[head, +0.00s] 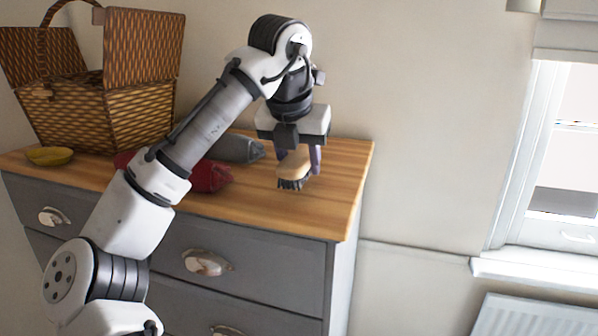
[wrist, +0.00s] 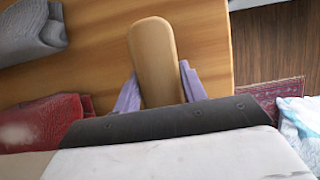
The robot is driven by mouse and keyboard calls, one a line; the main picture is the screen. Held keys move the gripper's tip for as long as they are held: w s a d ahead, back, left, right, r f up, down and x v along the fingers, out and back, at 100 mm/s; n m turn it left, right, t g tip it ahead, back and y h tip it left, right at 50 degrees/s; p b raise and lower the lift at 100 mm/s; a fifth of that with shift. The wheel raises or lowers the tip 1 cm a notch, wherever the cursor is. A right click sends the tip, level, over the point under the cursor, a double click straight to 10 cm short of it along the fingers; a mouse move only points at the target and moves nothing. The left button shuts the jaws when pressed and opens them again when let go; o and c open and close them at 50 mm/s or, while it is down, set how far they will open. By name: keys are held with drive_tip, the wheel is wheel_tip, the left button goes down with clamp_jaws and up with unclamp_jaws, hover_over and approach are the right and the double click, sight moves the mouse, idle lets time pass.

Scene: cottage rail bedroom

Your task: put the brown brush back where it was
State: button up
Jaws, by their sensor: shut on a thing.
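The brown brush (head: 294,165) has a tan wooden back and dark bristles pointing down. My gripper (head: 299,160) is shut on it over the right part of the wooden dresser top (head: 338,185). In the wrist view the brush (wrist: 154,55) lies between the two purple fingers of my gripper (wrist: 157,88), its far end sticking out beyond them. The bristles are close to the dresser top in the head view; I cannot tell whether they touch it.
A grey folded cloth (head: 236,148) and a red folded cloth (head: 208,177) lie left of the brush. Bare wood surrounds the brush. The dresser's right edge is nearby.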

drive_tip(key=shift+f, duration=1.2)
drive_tip(key=shift+f, duration=0.1)
drive_tip(key=o, duration=0.9)
drive_tip(key=v, duration=1.2)
drive_tip(key=shift+w, duration=0.1)
